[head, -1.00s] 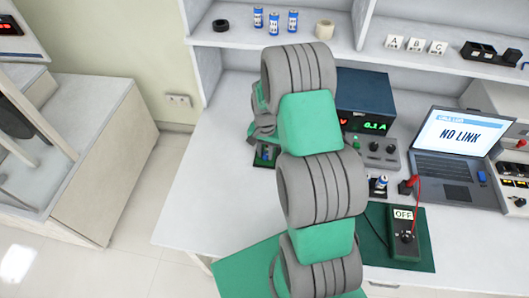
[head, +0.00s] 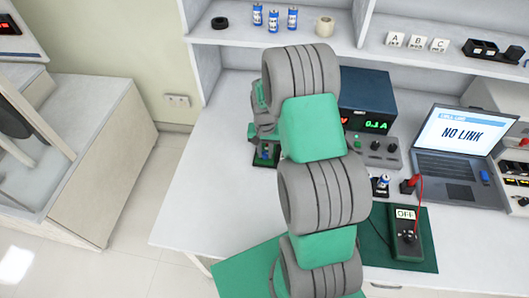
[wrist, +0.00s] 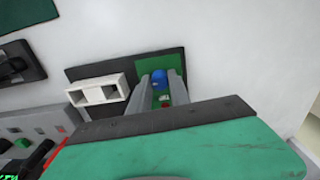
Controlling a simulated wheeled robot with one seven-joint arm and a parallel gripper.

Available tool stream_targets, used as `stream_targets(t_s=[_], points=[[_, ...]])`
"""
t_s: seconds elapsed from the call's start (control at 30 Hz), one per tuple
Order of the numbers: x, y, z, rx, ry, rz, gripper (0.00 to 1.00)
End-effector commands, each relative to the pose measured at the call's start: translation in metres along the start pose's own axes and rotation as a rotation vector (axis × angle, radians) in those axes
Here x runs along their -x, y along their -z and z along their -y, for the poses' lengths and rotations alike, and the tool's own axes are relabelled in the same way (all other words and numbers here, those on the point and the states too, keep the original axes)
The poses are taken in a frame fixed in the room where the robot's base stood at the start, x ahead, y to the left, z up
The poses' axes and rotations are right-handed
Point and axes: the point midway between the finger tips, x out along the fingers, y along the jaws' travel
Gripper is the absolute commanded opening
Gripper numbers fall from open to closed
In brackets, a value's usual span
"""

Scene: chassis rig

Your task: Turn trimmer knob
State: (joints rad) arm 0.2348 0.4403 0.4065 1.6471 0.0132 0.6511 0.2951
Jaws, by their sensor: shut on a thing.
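The blue trimmer knob (wrist: 158,76) sits on a green board on a dark base in the wrist view. My gripper (wrist: 161,83) reaches down to it, one finger on each side, and is shut on the knob. How far the knob has turned cannot be read. In the head view my arm hides most of the gripper, and part of the trimmer board (head: 265,157) shows just below my wrist.
A white block with openings (wrist: 97,93) stands beside the board. A control box with knobs (head: 376,150), a laptop (head: 455,160) reading NO LINK and a meter (head: 405,245) reading OFF stand to the right. The bench left of the board is clear.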

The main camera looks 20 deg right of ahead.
Motion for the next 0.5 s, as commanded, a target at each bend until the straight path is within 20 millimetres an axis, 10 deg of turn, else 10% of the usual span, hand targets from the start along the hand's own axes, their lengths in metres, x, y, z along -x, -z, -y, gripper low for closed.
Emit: stream_targets(t_s=[0.07,0.1,0.5], points=[[0.0012,0.0008,0.0019,0.003,0.004,-0.002,0.0],[0.0012,0.0008,0.0019,0.003,0.004,-0.002,0.26],[0.0005,0.0006,-0.0006,-0.003,0.001,0.0,0.45]])
